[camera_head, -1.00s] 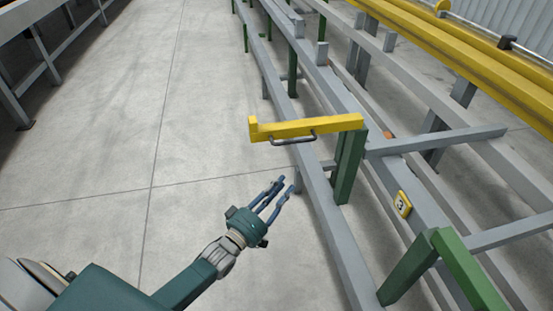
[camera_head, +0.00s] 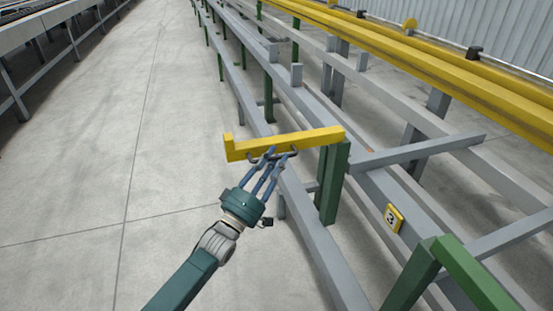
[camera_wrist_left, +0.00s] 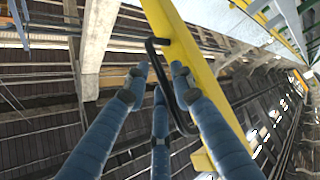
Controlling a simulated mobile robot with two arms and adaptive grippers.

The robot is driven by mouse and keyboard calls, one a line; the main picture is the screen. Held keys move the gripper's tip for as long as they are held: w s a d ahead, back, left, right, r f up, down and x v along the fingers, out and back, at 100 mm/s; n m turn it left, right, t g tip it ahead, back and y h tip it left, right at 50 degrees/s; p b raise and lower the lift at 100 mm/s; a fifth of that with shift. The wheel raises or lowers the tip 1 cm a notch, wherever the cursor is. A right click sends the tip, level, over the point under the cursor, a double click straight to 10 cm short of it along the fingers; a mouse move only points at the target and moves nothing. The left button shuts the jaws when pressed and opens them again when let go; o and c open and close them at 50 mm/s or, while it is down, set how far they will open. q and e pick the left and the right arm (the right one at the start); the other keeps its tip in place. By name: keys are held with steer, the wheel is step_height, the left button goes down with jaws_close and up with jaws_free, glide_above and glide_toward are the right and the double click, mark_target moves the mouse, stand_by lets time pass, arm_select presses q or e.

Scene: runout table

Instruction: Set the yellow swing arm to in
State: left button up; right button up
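The yellow swing arm (camera_head: 300,142) is a level bar on top of a green post (camera_head: 333,185). It juts out to the left over the aisle, with a short upright stub at its free end. A dark bar handle (camera_head: 284,153) is on its near side; the handle also shows in the left wrist view (camera_wrist_left: 167,85). My left gripper (camera_head: 272,156) is at the handle, its blue fingers reaching up to it. In the left wrist view my left gripper (camera_wrist_left: 158,85) has its fingertips apart on either side of the handle. My right gripper is out of view.
The grey runout table frame (camera_head: 318,235) runs along the right, with grey cross bars and yellow rails (camera_head: 430,65) behind. A yellow plate marked 3 (camera_head: 394,219) is on the frame. Another green post (camera_head: 455,270) stands at lower right. The concrete floor (camera_head: 90,190) on the left is clear.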

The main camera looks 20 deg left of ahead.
arm_select(q)
steer(key=shift+w+d+r, duration=0.15)
steer(key=shift+w+r, duration=0.05)
steer(key=shift+w, duration=0.35)
jaws_close()
